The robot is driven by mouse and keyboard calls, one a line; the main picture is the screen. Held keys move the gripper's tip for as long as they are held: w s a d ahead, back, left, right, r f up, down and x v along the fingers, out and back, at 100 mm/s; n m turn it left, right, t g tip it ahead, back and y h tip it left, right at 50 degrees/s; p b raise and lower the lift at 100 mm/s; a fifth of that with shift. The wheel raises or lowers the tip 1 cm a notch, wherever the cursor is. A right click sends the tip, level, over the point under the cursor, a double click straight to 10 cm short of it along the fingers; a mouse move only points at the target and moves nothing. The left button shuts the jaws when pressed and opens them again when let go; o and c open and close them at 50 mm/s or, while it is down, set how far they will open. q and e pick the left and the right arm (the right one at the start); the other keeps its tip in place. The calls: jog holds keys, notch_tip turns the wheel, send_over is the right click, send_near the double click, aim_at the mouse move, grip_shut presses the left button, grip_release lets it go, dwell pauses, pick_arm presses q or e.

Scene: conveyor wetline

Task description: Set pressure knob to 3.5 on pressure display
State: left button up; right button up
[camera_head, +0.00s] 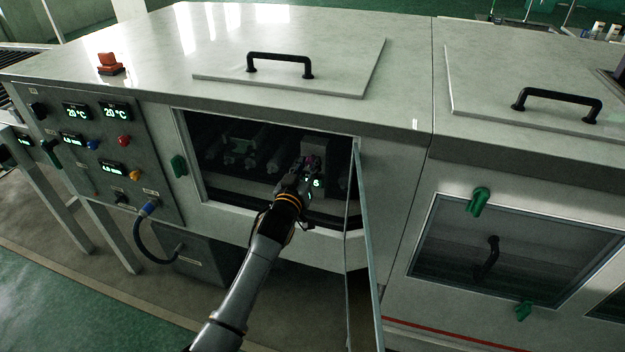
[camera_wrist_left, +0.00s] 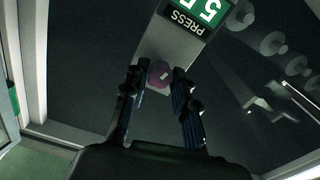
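The pressure knob (camera_wrist_left: 161,74) is small, round and pink-purple with a pale mark. It sits on a light box (camera_head: 314,146) inside the open machine hatch. The green pressure display (camera_wrist_left: 208,12), labelled PRESS, is upside down and cut off by the top edge in the left wrist view, so its full value cannot be read. My left gripper (camera_head: 307,164) reaches through the hatch. In the left wrist view its fingers (camera_wrist_left: 161,82) stand apart on either side of the knob, with small gaps visible. In the head view the gripper hides part of the box and digits. My right gripper is not in view.
The open glass door (camera_head: 364,245) stands just right of my left arm. The hatch frame surrounds the opening, with rollers (camera_head: 247,160) inside it. A control panel (camera_head: 107,150) with displays is at left. Lids with black handles (camera_head: 280,62) cover the top.

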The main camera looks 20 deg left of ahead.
pick_arm(q)
jog(key=m, duration=0.3)
jog(key=shift+m, duration=0.3)
jog(key=shift+m, duration=0.8)
jog(key=m, duration=0.3)
jog(key=shift+m, duration=0.3)
